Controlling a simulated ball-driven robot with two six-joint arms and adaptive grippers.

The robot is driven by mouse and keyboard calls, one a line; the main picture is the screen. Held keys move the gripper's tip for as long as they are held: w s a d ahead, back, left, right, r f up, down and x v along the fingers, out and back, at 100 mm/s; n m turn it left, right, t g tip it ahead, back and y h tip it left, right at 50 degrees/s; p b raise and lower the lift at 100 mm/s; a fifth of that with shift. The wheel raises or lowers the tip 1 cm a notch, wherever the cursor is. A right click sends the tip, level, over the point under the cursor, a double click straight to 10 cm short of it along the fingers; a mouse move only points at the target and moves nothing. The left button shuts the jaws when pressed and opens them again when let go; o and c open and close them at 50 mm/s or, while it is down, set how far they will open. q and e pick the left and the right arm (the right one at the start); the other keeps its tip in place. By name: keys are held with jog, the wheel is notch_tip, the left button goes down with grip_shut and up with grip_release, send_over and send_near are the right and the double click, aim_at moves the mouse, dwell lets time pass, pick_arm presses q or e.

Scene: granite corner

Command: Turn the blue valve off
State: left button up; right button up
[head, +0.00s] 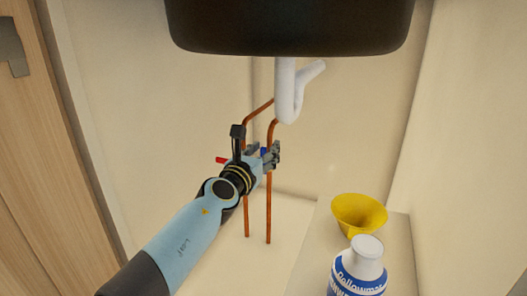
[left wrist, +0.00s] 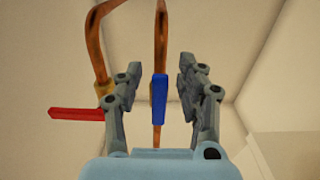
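The blue valve handle (left wrist: 159,97) stands upright, in line with its copper pipe (left wrist: 160,35), in the left wrist view. My left gripper (left wrist: 160,85) is open, with one finger on each side of the blue handle and a gap on both sides. In the head view the left gripper (head: 269,155) reaches the pipes, and only a bit of the blue handle (head: 264,152) shows between its fingers. The red valve handle (left wrist: 76,114) points sideways to the left, and its tip also shows in the head view (head: 221,160). My right gripper is in neither view.
A dark sink basin (head: 290,25) hangs above, with a white drain pipe (head: 287,95) below it. A yellow funnel (head: 358,213) and a white-and-blue bottle (head: 358,270) stand at the right on a ledge (head: 398,240). A wooden door (head: 30,130) is at the left.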

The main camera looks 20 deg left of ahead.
pick_arm(q)
grip_shut()
jog(key=shift+a, duration=0.1)
dwell(0.4)
jog(key=shift+a+f+n, duration=0.2)
jog(key=shift+a+n, duration=0.25)
jog(key=shift+n, duration=0.7)
jog(key=shift+a+f+n, duration=0.15)
jog(key=shift+a+n, duration=0.35)
jog(key=shift+n, duration=0.6)
jog(key=shift+a+f+n, duration=0.2)
jog(key=shift+a+n, duration=0.25)
jog(key=shift+n, duration=0.7)
grip_release()
